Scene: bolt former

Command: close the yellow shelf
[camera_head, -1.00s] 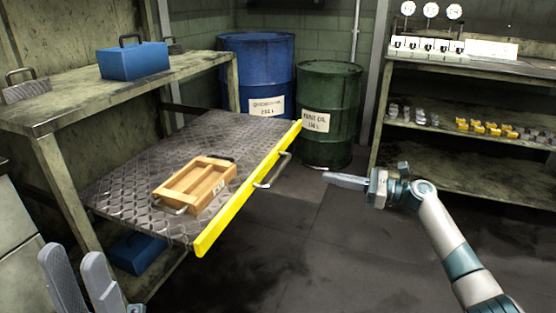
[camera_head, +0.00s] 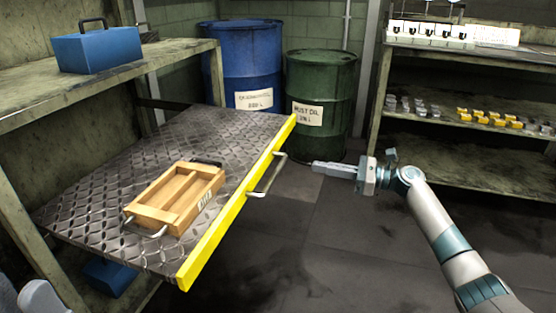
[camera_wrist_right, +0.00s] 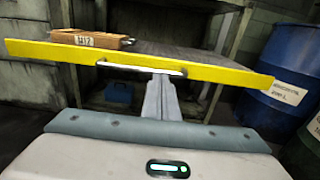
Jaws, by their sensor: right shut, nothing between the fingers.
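The yellow-edged shelf (camera_head: 215,243) is a diamond-plate drawer pulled out from the bench at the left, with a metal handle (camera_head: 267,176) on its yellow front. In the right wrist view the yellow front (camera_wrist_right: 215,75) spans the picture with its handle (camera_wrist_right: 140,69). My right gripper (camera_head: 318,165) is shut and empty, pointing left toward the handle, a short gap away in the head view. In the right wrist view its fingers (camera_wrist_right: 160,92) reach up to just below the handle; contact cannot be told. Only a piece of my left gripper (camera_head: 40,298) shows at the lower left.
A wooden box (camera_head: 172,198) with metal handles rests on the shelf. A blue toolbox (camera_head: 97,48) stands on the bench top. Blue (camera_head: 245,62) and green (camera_head: 322,90) drums stand behind the shelf. A rack (camera_head: 470,155) stands at right. The floor in front is clear.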

